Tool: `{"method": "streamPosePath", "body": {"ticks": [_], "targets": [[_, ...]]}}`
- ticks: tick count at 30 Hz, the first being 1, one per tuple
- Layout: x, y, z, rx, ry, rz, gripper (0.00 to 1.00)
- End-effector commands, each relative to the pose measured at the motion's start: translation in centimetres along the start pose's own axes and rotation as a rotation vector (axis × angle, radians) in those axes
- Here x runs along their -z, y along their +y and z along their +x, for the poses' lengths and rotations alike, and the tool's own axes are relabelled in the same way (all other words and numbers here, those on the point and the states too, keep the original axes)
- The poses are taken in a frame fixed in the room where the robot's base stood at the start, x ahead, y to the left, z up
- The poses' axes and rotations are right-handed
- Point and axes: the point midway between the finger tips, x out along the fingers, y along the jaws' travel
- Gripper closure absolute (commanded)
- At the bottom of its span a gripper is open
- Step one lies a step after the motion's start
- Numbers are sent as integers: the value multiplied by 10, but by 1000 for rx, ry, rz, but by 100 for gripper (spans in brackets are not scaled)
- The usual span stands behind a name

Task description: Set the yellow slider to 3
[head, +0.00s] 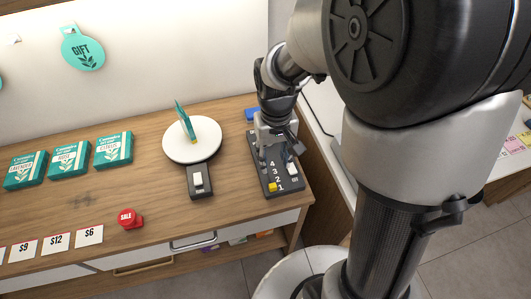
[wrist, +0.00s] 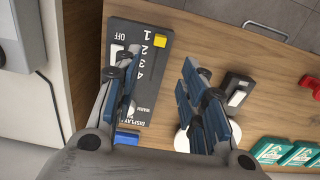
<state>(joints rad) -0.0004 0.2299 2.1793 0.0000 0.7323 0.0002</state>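A dark control panel (head: 258,165) lies on the wooden counter, with the numbers 4, 3, 2, 1 running toward the front edge. The yellow slider (head: 272,187) sits at the front end beside the 1. In the wrist view the yellow slider (wrist: 160,41) shows clear at the top of the panel (wrist: 120,32), near the 1 and 2. My gripper (head: 277,148) hangs over the back part of the panel. Its fingers (wrist: 160,66) are spread apart with nothing between them. It is apart from the yellow slider. The fingers hide part of the panel.
A white switch (head: 293,169) is on the panel's right side. Left of the panel stand a round white turntable (head: 180,152) with a teal card and its switch base (head: 200,182). A blue block (head: 251,114) lies behind the panel.

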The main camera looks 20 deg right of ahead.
Motion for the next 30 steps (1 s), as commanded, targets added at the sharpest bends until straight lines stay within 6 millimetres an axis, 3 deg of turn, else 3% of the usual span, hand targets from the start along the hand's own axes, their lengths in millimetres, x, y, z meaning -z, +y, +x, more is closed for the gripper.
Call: {"method": "streamPosePath", "body": {"ticks": [3, 15, 21, 30], "targets": [[-1, 0, 32, 0, -5, 0, 62], [-1, 0, 113, 0, -3, 0, 62], [-1, 0, 133, 0, -1, 0, 62], [0, 0, 137, 0, 0, 0, 62]]}}
